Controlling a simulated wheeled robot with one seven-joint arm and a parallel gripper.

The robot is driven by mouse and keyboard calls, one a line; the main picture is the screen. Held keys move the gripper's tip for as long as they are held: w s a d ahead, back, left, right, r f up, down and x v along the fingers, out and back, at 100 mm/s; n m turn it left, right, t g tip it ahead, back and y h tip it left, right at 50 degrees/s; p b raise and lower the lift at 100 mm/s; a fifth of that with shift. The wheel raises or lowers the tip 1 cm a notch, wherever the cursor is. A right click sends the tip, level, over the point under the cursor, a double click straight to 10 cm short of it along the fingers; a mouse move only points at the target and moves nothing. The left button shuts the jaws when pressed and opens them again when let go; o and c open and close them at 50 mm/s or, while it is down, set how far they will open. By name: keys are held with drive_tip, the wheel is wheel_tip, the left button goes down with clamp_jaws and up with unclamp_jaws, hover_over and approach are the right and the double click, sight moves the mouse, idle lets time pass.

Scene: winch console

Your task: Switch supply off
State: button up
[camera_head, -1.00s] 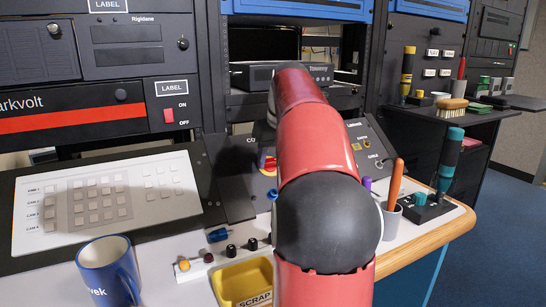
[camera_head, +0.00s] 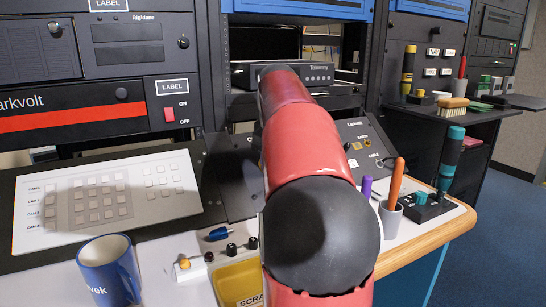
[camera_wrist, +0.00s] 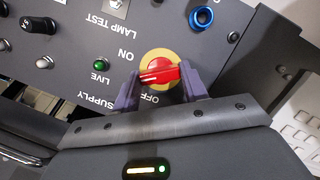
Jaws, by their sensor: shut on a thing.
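In the wrist view, the red supply switch (camera_wrist: 158,69) sits on a round yellow plate on the dark panel. "ON", "OFF" and "SUPPLY" are printed around it, tilted and inverted in this view. A pale line on its red handle runs toward the left of the picture; I cannot tell exactly which mark it points at. My gripper (camera_wrist: 160,77) has its two purple-grey fingers at either end of the handle and is shut on it. In the head view, my red arm hides the switch and gripper.
A green "LIVE" lamp (camera_wrist: 101,65) and a blue ringed socket (camera_wrist: 203,18) are near the switch. In the head view, a blue mug (camera_head: 108,272), yellow scrap tray (camera_head: 238,283) and cup of pens (camera_head: 391,217) stand on the desk. A keypad panel (camera_head: 105,198) lies left.

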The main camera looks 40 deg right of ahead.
drive_tip(key=n+h+b, duration=0.1)
drive_tip(key=n, duration=0.4)
drive_tip(key=shift+a+f+t, duration=0.1)
drive_tip(key=shift+a+t, duration=0.05)
drive_tip(key=shift+t, duration=0.25)
drive_tip(key=n+t+h+b, duration=0.1)
drive_tip(key=n, duration=0.4)
drive_tip(key=shift+s+n+b, duration=0.1)
drive_tip(key=shift+n+b, duration=0.2)
drive_tip(key=o, duration=1)
drive_tip(key=shift+p+v, duration=0.3)
drive_tip(key=shift+v, duration=3.65)
drive_tip(key=shift+s+f, duration=0.1)
drive_tip(key=shift+f, duration=0.05)
